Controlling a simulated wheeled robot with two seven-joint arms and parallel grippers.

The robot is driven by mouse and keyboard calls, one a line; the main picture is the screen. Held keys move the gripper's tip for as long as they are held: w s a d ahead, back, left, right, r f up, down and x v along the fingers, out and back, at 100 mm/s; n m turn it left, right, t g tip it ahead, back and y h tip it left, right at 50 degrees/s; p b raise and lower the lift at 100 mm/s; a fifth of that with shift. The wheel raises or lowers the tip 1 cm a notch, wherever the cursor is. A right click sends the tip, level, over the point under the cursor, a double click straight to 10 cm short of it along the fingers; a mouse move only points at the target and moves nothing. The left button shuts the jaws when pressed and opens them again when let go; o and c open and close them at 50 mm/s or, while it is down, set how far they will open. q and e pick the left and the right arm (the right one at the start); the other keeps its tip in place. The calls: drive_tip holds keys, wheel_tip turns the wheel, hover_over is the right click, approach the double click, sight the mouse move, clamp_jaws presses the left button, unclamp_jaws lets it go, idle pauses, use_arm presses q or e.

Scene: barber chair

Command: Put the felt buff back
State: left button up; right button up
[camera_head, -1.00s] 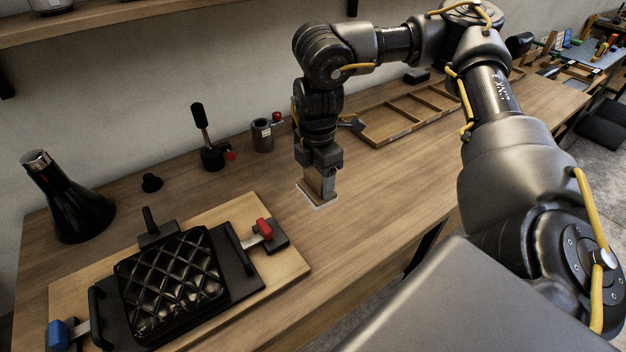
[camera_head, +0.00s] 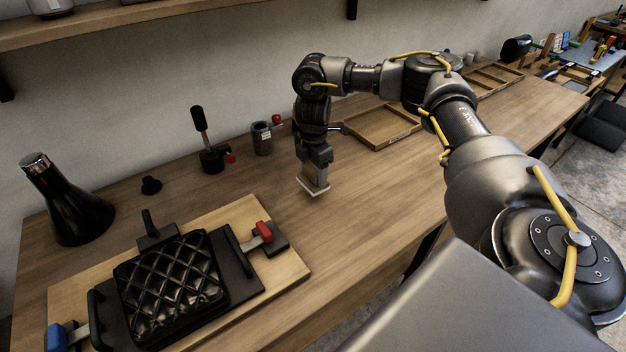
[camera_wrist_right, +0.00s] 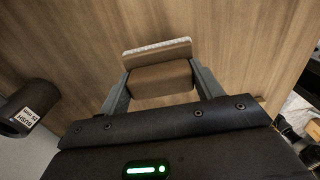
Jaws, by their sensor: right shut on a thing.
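The felt buff, a wooden block with a pale felt base (camera_head: 313,189), is upright over the middle of the workbench. My right gripper (camera_head: 315,168) points down and is shut on the block. The wrist view shows the buff's brown block (camera_wrist_right: 160,78) between the two fingers (camera_wrist_right: 162,88), with the pale felt edge beyond it. I cannot tell whether the felt touches the bench. My left gripper is not in view.
A dark labelled cup (camera_head: 262,138) and a black-handled lever (camera_head: 207,140) stand behind. A divided wooden tray (camera_head: 383,143) lies to the right. A quilted black pad (camera_head: 170,285) on a board fills the left front. Bare bench surrounds the buff.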

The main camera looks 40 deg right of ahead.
sight(314, 179)
drive_tip(key=shift+w+d+f, duration=0.1)
drive_tip(key=shift+w+f, duration=0.1)
drive_tip(key=shift+f, duration=0.1)
drive_tip(key=shift+w+d+f, duration=0.1)
drive_tip(key=shift+d+f, duration=0.05)
drive_tip(key=shift+f, duration=1.5)
drive_tip(key=shift+f, duration=0.15)
drive_tip(key=o, duration=1)
drive_tip(key=shift+c, duration=0.2)
wheel_tip(314, 179, up, 12)
drive_tip(key=shift+r+p, duration=0.2)
drive_tip(key=shift+p, duration=0.45)
